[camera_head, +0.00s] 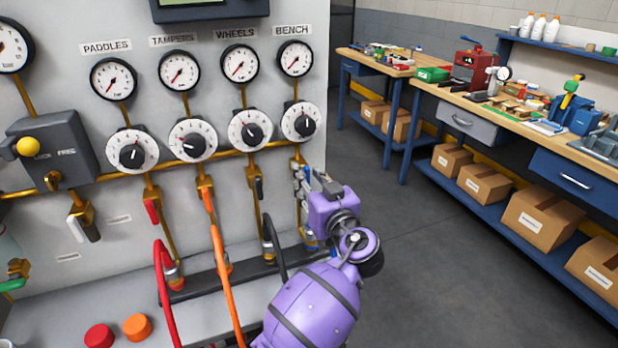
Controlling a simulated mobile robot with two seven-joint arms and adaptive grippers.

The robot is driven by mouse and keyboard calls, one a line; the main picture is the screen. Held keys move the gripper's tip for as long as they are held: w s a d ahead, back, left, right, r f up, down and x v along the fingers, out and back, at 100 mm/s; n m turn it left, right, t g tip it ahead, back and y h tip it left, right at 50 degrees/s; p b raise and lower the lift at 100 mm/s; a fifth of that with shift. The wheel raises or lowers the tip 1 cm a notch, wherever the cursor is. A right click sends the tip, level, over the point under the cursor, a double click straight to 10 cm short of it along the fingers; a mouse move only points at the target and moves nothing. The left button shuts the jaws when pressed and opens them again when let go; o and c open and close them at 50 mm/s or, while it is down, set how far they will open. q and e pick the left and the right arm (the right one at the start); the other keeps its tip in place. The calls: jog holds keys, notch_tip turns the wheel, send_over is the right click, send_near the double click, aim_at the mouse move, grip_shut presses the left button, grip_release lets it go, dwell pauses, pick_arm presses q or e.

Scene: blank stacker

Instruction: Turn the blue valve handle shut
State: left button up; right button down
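The BENCH line (298,160) is the rightmost pipe on the grey panel, below the BENCH gauge (296,59) and a black-knobbed dial (301,121). Whether the fingers are open or closed on something is unclear.
Left of it are valves with black (258,188), orange (208,200) and red (152,211) handles. Red (164,295) and orange (225,285) hoses hang in front of the panel. A workbench (500,112) stands at right. The floor between is clear.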

jog(key=shift+f, duration=0.1)
pick_arm(q)
grip_shut()
pick_arm(e)
jog(key=shift+w+a, duration=0.1)
jog(key=shift+w, duration=0.15)
